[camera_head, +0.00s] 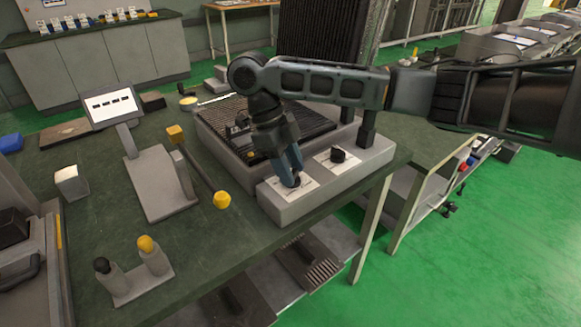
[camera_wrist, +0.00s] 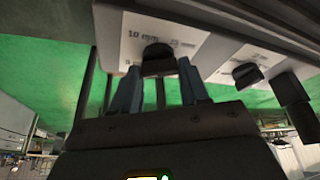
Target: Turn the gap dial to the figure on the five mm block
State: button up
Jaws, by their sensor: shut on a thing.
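The dial under my gripper is a small black knob (camera_wrist: 157,62) on a white label plate (camera_wrist: 198,40). The plate shows a printed "10 mm" at upper left and other marks too blurred to read. My gripper (camera_wrist: 159,68) points at the plate with one blue-grey finger on each side of the knob, shut on it. In the head view, my gripper (camera_head: 293,178) comes down onto the front left of the grey control box (camera_head: 285,213), and its fingers mostly hide the knob. A pale grey block (camera_head: 71,182) stands at the left of the table; no figure on it is legible.
A second black dial (camera_head: 338,155) sits on its own white plate to the right. A dark ribbed bed (camera_head: 305,120) lies behind. A lever with a yellow knob (camera_head: 222,200), a small screen (camera_head: 112,105) and two upright pegs (camera_head: 147,245) stand to the left.

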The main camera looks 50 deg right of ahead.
jog(key=n+b, duration=0.1)
jog(key=b, duration=0.1)
jog(key=n+h+b, duration=0.1)
jog(key=b, duration=0.1)
jog(key=shift+f+t, duration=0.3)
jog(key=shift+n+b, duration=0.5)
jog(key=shift+b, duration=0.35)
jog(key=shift+a+r+n+b, duration=0.1)
jog(key=shift+r+n+b, duration=0.25)
jog(key=shift+b, duration=0.35)
jog(key=o, duration=1.1)
jog(key=shift+c, duration=0.2)
jog(key=p+v, duration=0.1)
jog(key=v, duration=0.6)
jog(key=shift+a+r, duration=0.2)
jog(key=shift+r, duration=0.1)
